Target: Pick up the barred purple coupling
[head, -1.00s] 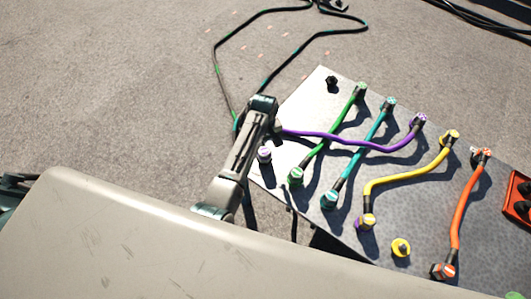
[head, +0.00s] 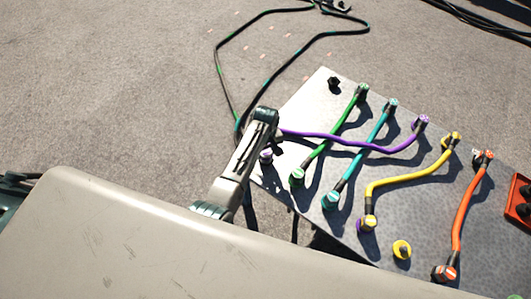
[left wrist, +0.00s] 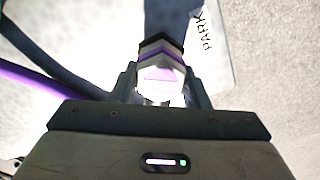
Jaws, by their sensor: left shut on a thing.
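My left gripper (head: 272,130) is over the left edge of the metal panel, where the left end of the purple cable (head: 340,136) meets it. In the left wrist view the barred purple coupling (left wrist: 162,72), purple with a pale bar, sits between the two fingers, and the gripper is shut on it. The purple cable also shows in the left wrist view (left wrist: 30,83), at the left. The cable's other end (head: 422,121) is at a purple-topped coupling on the panel. Whether the held coupling touches the panel is hidden. My right gripper is not in view.
The metal panel (head: 318,90) also carries green (head: 335,125), teal (head: 365,155), yellow (head: 400,181) and orange (head: 464,210) cables. A small purple-and-white post (head: 266,157) is beside my left arm. A PARK label (left wrist: 202,32) shows in the wrist view. An orange tray (head: 516,205) lies at the right.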

